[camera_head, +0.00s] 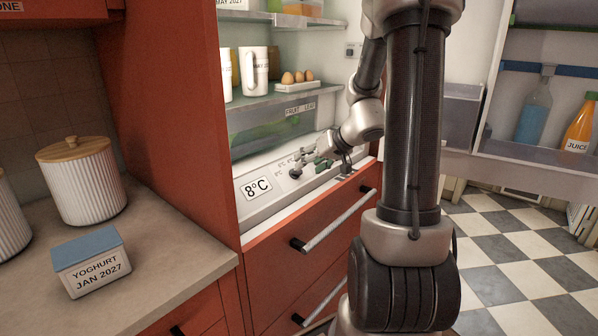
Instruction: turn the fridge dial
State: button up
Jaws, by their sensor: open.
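The fridge dial (295,173) is a small dark knob on the pale panel at the bottom of the open fridge. Small marks sit around it, too small to read. A label reading 8°C (257,187) is on the same panel, left of the dial. My gripper (305,160) is open at the dial, coming from the right. Its fingertips are small in view, and I cannot tell whether they touch the dial. My arm crosses the middle of the picture and hides part of the fridge's right side.
A clear drawer (270,131) sits above the panel, under a shelf with a white jug (253,72) and eggs (297,77). Red drawers with a bar handle (335,222) are below. A yoghurt box (92,262) and canister (82,182) stand on the left counter. The fridge door (535,152) is open right.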

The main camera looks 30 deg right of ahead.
aim_at(300, 172)
jog(key=x, duration=0.6)
jog(key=shift+f, duration=0.15)
jog(key=c, duration=1)
